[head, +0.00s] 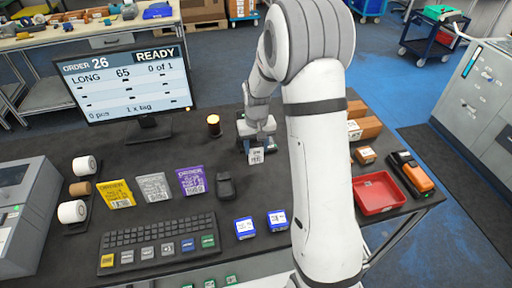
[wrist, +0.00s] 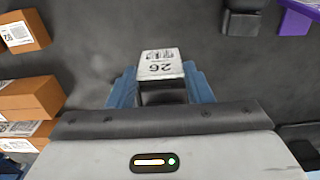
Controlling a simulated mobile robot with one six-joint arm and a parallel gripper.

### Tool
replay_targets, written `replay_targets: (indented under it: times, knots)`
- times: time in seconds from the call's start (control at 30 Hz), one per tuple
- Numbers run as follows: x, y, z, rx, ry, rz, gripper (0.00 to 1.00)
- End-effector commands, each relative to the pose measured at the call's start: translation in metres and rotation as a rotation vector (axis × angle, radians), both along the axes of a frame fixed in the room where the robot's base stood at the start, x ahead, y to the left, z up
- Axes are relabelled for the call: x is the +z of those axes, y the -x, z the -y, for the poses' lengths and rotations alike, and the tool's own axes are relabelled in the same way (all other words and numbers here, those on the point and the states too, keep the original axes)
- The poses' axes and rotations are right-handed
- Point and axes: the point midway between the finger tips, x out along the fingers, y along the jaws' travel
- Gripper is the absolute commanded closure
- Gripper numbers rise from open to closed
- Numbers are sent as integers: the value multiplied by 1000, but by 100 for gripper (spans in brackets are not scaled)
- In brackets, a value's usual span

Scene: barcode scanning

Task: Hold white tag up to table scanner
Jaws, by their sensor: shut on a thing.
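The white tag (head: 256,156) has dark print and hangs at the tip of my gripper (head: 257,146), above the dark table right of its centre. In the wrist view the white tag (wrist: 161,64) shows a barcode and an upside-down "26". It sits between the two blue fingers of my gripper (wrist: 160,76), which are shut on it. A small black device (head: 225,186), possibly the table scanner, stands in front and left of the tag, apart from it. The device also shows at the top of the wrist view (wrist: 243,20).
A monitor (head: 125,83) reads order 26, READY, 0 of 1. Yellow, grey and purple cards (head: 191,181) lie left of the black device. A keyboard (head: 158,238) and blue boxes (head: 245,228) are in front. Brown boxes (head: 368,127) and a red tray (head: 378,193) are right.

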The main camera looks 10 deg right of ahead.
Motion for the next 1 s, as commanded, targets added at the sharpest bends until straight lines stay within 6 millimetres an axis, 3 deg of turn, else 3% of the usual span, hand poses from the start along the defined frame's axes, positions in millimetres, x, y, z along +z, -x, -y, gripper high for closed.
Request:
replay_targets:
  times: [0.23,0.47,1.0]
  knots:
    - [-7,-7,1,-3,0,0,86]
    - [-3,-4,2,-4,0,1,86]
    - [80,99,3,-5,0,3,86]
